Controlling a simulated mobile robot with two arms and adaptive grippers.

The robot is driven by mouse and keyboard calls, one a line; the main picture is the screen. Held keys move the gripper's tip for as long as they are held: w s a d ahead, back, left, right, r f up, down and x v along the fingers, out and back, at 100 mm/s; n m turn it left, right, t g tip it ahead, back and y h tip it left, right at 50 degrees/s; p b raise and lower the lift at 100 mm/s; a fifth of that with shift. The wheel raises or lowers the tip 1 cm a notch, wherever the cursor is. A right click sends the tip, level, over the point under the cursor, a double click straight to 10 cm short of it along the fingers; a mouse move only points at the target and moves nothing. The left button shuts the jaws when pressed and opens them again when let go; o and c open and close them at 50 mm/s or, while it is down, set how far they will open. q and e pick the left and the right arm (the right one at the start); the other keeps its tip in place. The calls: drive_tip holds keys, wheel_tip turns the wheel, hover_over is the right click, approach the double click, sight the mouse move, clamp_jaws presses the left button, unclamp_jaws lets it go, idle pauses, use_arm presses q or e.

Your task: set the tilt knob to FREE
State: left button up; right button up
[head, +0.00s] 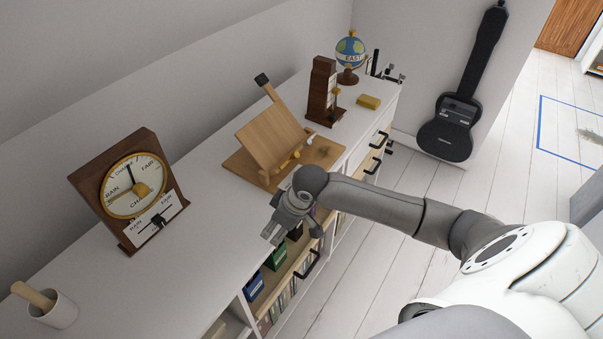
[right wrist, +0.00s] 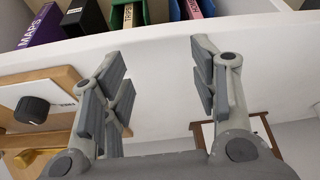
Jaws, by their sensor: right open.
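The wooden tilting stand (head: 270,145) is on the white cabinet top, its board leaning back. In the right wrist view, a round black knob (right wrist: 32,110) sits on a white plate on a wooden part at the left; this looks like the tilt knob. Lettering on the plate is too small to read, and the knob's setting is unclear. In the head view my right arm hides it. My right gripper (head: 292,222) is open and empty by the cabinet's front edge, apart from the knob; its fingers fill the middle of the right wrist view (right wrist: 160,85). My left gripper is out of view.
A barometer-like dial (head: 137,188) and a cup (head: 57,309) stand to the left. A wooden metronome-like box (head: 322,92), a yellow block (head: 368,102) and a globe (head: 351,51) stand behind. Binders (head: 273,257) fill the shelf below. The cabinet top between dial and stand is clear.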

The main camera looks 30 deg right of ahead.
drive_tip(key=w+d+r+m, duration=0.1)
drive_tip(key=w+d+r, duration=0.2)
drive_tip(key=d, duration=0.2)
drive_tip(key=w+d+r+m+h, duration=0.1)
drive_tip(key=w+d+r, duration=0.1)
drive_tip(key=d+r, duration=0.25)
drive_tip(key=w+d+r+m, duration=0.1)
drive_tip(key=w+d+r, duration=0.2)
drive_tip(key=d, duration=0.3)
drive_tip(key=shift+t, duration=0.3)
drive_tip(key=x, duration=0.3)
drive_tip(key=p+x, duration=0.1)
drive_tip(key=x, duration=0.7)
drive_tip(key=shift+s+d+f, duration=0.15)
drive_tip(key=shift+s, duration=0.1)
drive_tip(key=shift+c, duration=0.4)
drive_tip(key=c, duration=1)
